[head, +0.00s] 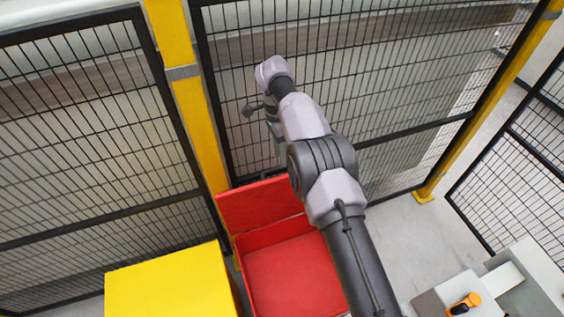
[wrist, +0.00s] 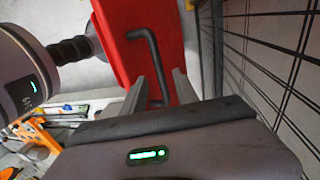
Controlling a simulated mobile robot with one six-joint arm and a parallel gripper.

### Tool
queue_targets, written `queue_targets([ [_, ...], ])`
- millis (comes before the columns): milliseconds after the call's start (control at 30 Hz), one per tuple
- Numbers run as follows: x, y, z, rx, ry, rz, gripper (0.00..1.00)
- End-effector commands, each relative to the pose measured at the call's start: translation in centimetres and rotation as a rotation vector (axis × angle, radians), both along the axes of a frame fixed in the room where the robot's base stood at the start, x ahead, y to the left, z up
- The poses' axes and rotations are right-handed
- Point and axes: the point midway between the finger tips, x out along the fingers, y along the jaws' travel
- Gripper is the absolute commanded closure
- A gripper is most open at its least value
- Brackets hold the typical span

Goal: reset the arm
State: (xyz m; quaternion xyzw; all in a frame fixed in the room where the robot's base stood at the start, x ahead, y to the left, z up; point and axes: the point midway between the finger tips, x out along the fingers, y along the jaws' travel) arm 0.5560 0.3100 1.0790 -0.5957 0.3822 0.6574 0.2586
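My arm reaches up and over an open red box (head: 295,275) in the head view. The box's red lid (head: 258,203) stands raised at its back, by the fence. My gripper (wrist: 158,76) shows in the wrist view with its two grey fingers apart. A black bar handle (wrist: 147,43) on a red panel (wrist: 120,45) lies beyond the fingers, and its lower end shows between them. I cannot tell whether the fingers touch the handle. In the head view the fingers are hidden or too small to make out.
Black mesh fence (head: 370,70) with a yellow post (head: 195,105) stands close behind the arm; it also runs along the right of the wrist view (wrist: 260,75). A yellow box (head: 170,285) is left of the red box. An orange item (head: 465,303) sits on a surface at lower right.

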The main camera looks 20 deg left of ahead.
Motion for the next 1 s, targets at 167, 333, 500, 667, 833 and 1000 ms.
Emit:
queue_targets([
  [167,0.2,0.1,1.6,0.000,0.000,0.000,0.64],
  [333,0.2,0.2,1.5,0.000,0.000,0.000,0.64],
  [500,0.2,0.2,1.5,0.001,0.001,0.000,0.64],
  [667,0.2,0.1,3.5,0.001,0.001,0.000,0.64],
  [833,0.2,0.2,7.2,0.001,0.001,0.000,0.64],
  [1000,0.2,0.2,9.7,0.001,0.001,0.000,0.64],
])
